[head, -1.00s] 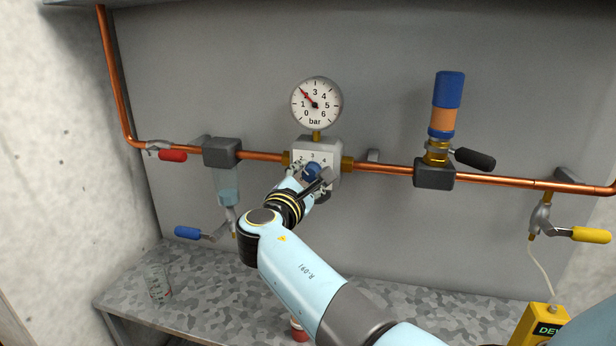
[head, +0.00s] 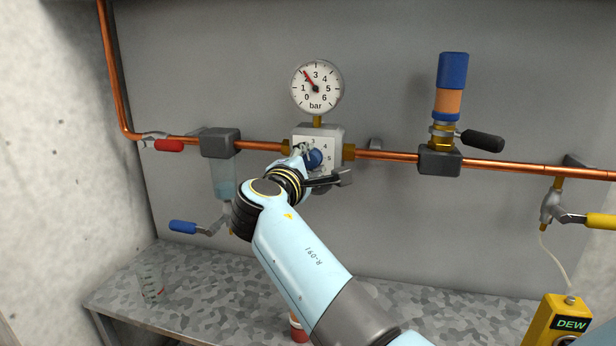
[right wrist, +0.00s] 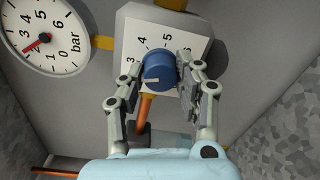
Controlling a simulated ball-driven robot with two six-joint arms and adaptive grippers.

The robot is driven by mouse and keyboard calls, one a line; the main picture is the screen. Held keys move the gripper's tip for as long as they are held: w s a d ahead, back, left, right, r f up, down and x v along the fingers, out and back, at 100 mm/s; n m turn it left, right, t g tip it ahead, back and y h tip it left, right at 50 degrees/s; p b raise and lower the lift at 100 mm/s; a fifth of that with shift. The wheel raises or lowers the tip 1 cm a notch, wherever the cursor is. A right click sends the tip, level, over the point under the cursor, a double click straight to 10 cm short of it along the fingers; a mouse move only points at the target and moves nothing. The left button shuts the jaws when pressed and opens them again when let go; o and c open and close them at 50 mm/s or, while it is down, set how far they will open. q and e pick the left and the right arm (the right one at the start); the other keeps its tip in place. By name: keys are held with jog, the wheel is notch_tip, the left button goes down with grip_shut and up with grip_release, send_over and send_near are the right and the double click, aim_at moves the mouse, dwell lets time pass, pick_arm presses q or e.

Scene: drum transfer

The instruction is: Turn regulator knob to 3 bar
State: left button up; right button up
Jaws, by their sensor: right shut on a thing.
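The blue regulator knob (head: 314,158) sits on the front of the grey regulator block (head: 329,134). My right gripper (right wrist: 161,74) is shut on the knob, with one finger on each side of it. In the right wrist view the blue knob (right wrist: 157,78) has a short white mark lying toward the left. The white scale plate (right wrist: 140,30) around it shows 3, 4 and 5. The round gauge (head: 330,97) above has its red needle between 2 and 3, near 2. The knob's far side is hidden. My left gripper is not in view.
A copper pipe (head: 390,156) runs along the grey wall. It carries a red lever (head: 169,145), a blue lever (head: 182,227), a black lever (head: 482,140) and a yellow lever (head: 600,220).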

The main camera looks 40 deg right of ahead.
jog(key=shift+f+m+b, duration=0.1)
jog(key=shift+m+b, duration=1.3)
jog(key=shift+m, duration=0.1)
